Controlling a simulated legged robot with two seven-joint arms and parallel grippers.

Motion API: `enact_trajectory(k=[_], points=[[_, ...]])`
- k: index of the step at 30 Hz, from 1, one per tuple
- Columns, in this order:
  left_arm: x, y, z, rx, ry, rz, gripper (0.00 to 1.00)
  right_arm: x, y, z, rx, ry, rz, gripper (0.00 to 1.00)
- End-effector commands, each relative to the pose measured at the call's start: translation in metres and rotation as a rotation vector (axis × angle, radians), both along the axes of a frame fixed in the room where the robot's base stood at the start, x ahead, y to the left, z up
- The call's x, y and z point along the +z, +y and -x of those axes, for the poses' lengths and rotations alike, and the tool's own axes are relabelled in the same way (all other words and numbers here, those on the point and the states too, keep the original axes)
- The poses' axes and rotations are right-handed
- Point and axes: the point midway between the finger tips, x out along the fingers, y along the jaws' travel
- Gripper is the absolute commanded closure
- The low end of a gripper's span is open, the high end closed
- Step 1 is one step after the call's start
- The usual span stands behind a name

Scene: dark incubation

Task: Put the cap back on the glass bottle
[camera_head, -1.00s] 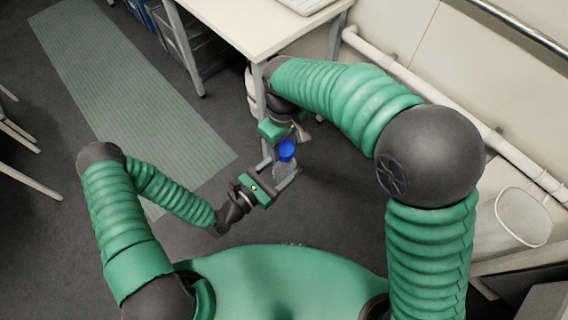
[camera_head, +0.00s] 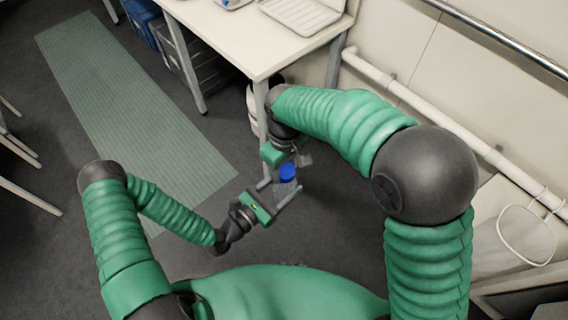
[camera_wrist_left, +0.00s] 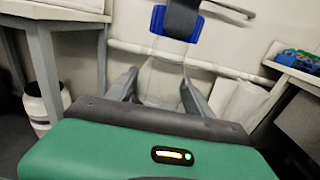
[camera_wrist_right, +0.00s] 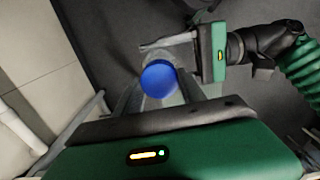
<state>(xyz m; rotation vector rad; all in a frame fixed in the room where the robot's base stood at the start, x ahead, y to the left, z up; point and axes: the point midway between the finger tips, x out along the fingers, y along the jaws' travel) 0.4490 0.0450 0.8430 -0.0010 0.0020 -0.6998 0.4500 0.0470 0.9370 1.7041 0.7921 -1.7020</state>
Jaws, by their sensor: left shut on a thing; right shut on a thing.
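The glass bottle (camera_head: 285,189) is clear and held by my left gripper (camera_head: 284,194). In the left wrist view the bottle (camera_wrist_left: 162,78) stands between the two fingers (camera_wrist_left: 160,90), roughly upright. The blue cap (camera_head: 287,172) is held by my right gripper (camera_head: 291,161), right above the bottle. The cap (camera_wrist_left: 188,28) also shows at the top of the left wrist view. In the right wrist view the cap (camera_wrist_right: 158,79) sits between the fingers (camera_wrist_right: 159,88) and hides the bottle's mouth. I cannot tell whether cap and bottle touch.
A white pipe (camera_head: 420,106) runs along the wall at right. A green mat (camera_head: 130,110) lies on the floor at left. The floor below the bottle is clear.

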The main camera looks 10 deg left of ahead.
Motion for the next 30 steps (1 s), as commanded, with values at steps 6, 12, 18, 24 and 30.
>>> enact_trajectory(k=[6, 12, 18, 24, 30], points=[[0.001, 0.0, 0.0, 0.0, -0.002, 0.001, 1.0, 0.0, 0.0, 0.0, 0.0, 0.0, 0.0, 0.9], [0.001, 0.0, 0.0, 0.0, -0.002, 0.001, 1.0, 0.0, 0.0, 0.0, 0.0, 0.0, 0.0, 0.9], [0.001, 0.0, 0.0, 0.0, -0.002, 0.001, 1.0, -0.003, 0.0, 0.0, 0.0, 0.001, 0.001, 0.9], [0.001, 0.0, 0.0, 0.0, -0.002, 0.001, 1.0, -0.007, 0.0, 0.0, 0.0, 0.001, 0.002, 0.9], [0.001, 0.0, 0.0, 0.0, -0.002, 0.001, 1.0, -0.011, 0.0, 0.0, 0.0, 0.001, 0.001, 0.9]])
